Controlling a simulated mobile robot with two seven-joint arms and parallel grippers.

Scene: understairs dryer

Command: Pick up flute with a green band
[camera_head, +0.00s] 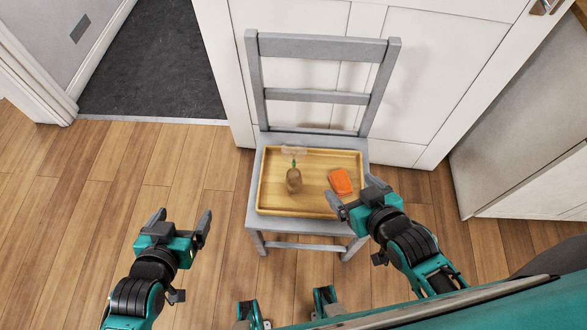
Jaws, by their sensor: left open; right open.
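A wooden tray (265,193) rests on the seat of a grey chair. In it, left of centre, a small green mark (293,163) shows between a faint see-through shape (294,150) and a brown rounded object (293,181). The see-through shape may be the flute and the green mark its band, but it is too small to be sure. My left gripper (182,217) is open and empty over the floor, left of the chair. My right gripper (355,192) is open and empty by the tray's front right corner, and its arm hides part of the chair.
An orange object (340,181) lies in the tray's right part, close to my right gripper. The grey chair (324,97) has its back against a white door (430,80). A white cabinet panel (520,120) stands at right. The wooden floor (205,170) left of the chair is clear.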

